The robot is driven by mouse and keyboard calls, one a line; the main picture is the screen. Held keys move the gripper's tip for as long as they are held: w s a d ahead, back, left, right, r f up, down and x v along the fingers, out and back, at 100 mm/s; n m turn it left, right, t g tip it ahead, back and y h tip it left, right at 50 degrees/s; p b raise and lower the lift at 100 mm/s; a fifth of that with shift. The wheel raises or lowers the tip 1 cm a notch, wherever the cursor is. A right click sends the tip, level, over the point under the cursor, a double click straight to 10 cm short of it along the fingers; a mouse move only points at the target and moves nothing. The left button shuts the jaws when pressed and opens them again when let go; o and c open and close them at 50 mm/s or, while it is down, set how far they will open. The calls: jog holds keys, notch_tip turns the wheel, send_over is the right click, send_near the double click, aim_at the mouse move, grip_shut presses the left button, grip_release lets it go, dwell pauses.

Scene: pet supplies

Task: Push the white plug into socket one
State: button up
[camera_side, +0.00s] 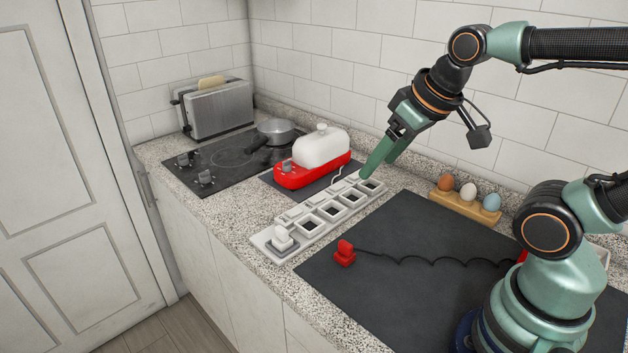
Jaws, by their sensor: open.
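A white power strip (322,231) with several dark square sockets in a row lies diagonally on the granite counter. A white plug-shaped block (283,237) stands upright on a grey square at its near left end; I cannot tell how deep it sits. A thin white cord (337,178) lies by the strip's far end, where another white piece (351,178) shows near my fingertips; I cannot tell if it is a plug. My gripper (374,166) is open, angled down over the strip's far right end. I see nothing held between its fingers.
A red plug (345,253) with a black cord lies on the dark mat (425,240). A red and white appliance (318,160) stands behind the strip, near a pan (277,131) and toaster (215,108). Eggs in a wooden holder (465,203) stand right of my gripper.

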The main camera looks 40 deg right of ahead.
jog(key=n+g, duration=0.6)
jog(key=n, duration=1.2)
send_over(281, 229)
notch_tip(281, 229, down, 9)
notch_tip(281, 229, down, 12)
jog(key=shift+r, duration=0.2)
grip_shut()
